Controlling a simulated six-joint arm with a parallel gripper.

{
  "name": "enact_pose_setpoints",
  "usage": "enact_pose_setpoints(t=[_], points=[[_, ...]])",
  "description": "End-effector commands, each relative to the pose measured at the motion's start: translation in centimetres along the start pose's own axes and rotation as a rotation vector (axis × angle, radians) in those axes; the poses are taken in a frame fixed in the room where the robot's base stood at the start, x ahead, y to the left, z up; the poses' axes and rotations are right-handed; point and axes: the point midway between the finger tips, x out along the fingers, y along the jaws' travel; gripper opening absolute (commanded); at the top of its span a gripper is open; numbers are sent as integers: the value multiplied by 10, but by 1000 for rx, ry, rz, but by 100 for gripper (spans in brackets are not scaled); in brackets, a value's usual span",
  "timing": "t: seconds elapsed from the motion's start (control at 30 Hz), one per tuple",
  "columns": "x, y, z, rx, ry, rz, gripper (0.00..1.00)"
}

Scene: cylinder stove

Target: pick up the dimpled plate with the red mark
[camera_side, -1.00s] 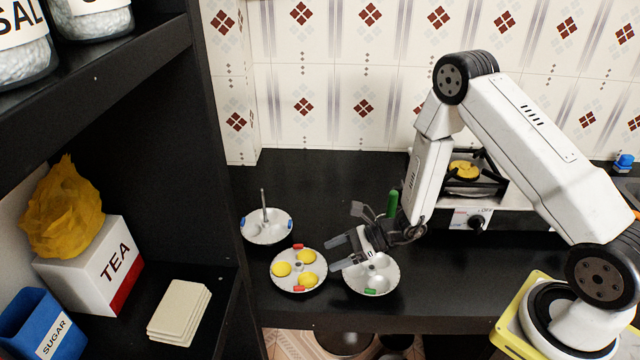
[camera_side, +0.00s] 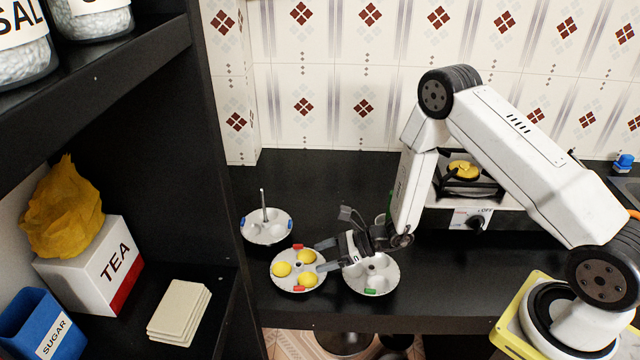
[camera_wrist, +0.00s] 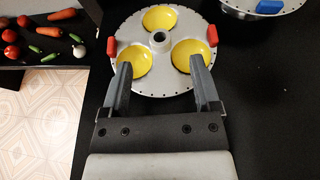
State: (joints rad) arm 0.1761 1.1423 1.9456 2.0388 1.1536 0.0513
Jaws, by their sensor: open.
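The dimpled plate with red marks (camera_side: 285,286) lies on the black counter, a round grey metal plate with yellow filling in its dimples. In the wrist view the red-marked plate (camera_wrist: 176,84) shows two red tabs on opposite rims and a small central hub. My gripper (camera_side: 324,255) is open above the right side of this plate. In the wrist view the fingers of my gripper (camera_wrist: 160,72) are spread over its near part, each tip over a yellow dimple. I cannot tell whether the tips touch it.
A blue-marked plate (camera_side: 267,238) with an upright rod stands behind left. A green-marked plate (camera_side: 372,288) lies close on the right, under my wrist. The stove (camera_side: 480,215) is at the back right. A dark shelf wall (camera_side: 222,180) borders the left.

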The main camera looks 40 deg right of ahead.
Motion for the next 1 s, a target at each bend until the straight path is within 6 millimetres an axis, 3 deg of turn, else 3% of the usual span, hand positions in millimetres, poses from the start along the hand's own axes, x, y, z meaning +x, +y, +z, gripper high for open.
enact_pose_setpoints(t=[0.47,1.0], points=[[46,1,0,0,1,1,79],[49,0,0,1,1,0,79]])
